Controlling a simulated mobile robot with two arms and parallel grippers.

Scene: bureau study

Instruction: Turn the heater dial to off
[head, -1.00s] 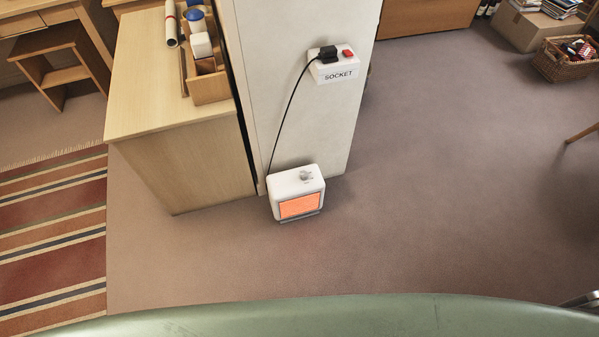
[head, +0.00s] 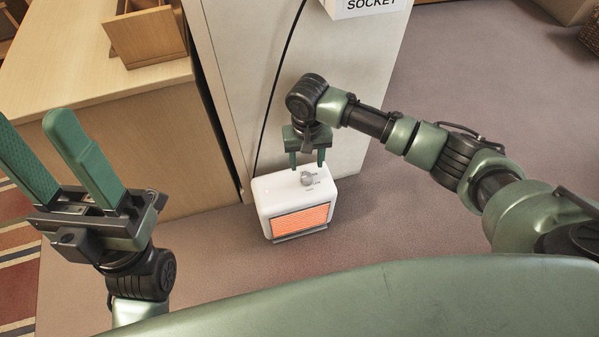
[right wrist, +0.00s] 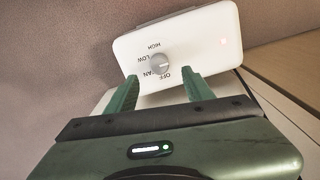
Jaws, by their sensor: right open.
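The white heater (head: 270,192) stands on the floor against the pale panel, its front grille glowing orange. Its round grey dial (head: 307,179) is on the top face. In the right wrist view the dial (right wrist: 159,63) has the labels HIGH, LOW, FAN and OFF around it; I cannot tell surely which one it points to. My right gripper (head: 307,160) is open just above and behind the dial. In the right wrist view its fingertips (right wrist: 160,78) are either side of the dial's near edge, with no clear contact. My left gripper (head: 33,120) is open and empty, raised at the left.
A black cord (head: 277,90) runs up the pale panel (head: 235,45) behind the heater towards the socket box (head: 365,8). A wooden desk (head: 150,120) stands to the left of the panel. The carpet (head: 400,215) right of the heater is clear.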

